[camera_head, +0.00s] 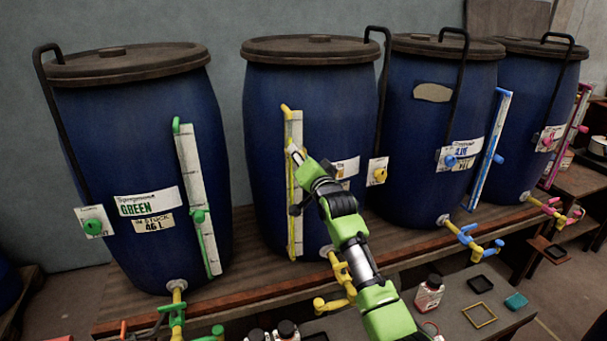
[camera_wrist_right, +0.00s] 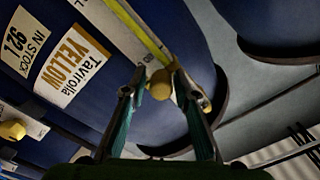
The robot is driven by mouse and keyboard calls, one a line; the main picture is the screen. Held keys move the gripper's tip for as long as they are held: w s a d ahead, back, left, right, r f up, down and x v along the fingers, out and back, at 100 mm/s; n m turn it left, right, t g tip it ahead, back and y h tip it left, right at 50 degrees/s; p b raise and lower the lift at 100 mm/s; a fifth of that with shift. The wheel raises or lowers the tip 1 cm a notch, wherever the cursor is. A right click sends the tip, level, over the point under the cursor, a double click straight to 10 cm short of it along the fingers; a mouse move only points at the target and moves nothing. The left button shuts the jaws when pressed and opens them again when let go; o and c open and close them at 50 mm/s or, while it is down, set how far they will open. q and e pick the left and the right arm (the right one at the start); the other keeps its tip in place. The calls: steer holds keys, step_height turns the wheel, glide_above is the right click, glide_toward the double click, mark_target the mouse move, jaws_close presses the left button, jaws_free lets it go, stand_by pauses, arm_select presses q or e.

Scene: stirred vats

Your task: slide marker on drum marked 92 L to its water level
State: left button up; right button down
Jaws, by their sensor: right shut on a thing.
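The yellow drum (camera_head: 310,100) is the second from the left. Its label (camera_wrist_right: 72,65) reads YELLOW, with a tag (camera_wrist_right: 23,40) reading 92 L. A white scale with a yellow sight tube (camera_head: 291,215) runs down its front; I cannot make out the water level. The yellow marker (camera_wrist_right: 161,85) is between the fingertips of my right gripper (camera_wrist_right: 165,80), which is shut on it. In the head view my right gripper (camera_head: 297,155) is at the upper part of the scale and hides the marker. My left gripper is not in view.
A green-marked drum (camera_head: 135,130) stands to the left, a blue-marked drum (camera_head: 420,130) and a pink-marked one (camera_head: 530,110) to the right. Yellow tap pipes (camera_head: 335,285) stick out below. A low table (camera_head: 450,320) in front holds bottles (camera_head: 429,293) and small trays.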

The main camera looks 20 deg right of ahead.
step_height(320, 180, up, 4)
steer(key=shift+f+p, duration=0.15)
steer(key=shift+p, duration=0.65)
steer(key=shift+r, duration=0.3)
steer(key=c, duration=1.9)
jaws_free()
steer(key=shift+s+f, duration=0.1)
steer(key=shift+s, duration=0.35)
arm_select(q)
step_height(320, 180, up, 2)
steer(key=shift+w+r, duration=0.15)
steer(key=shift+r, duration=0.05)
arm_select(e)
steer(key=s, duration=1.1)
steer(key=shift+d, duration=0.2)
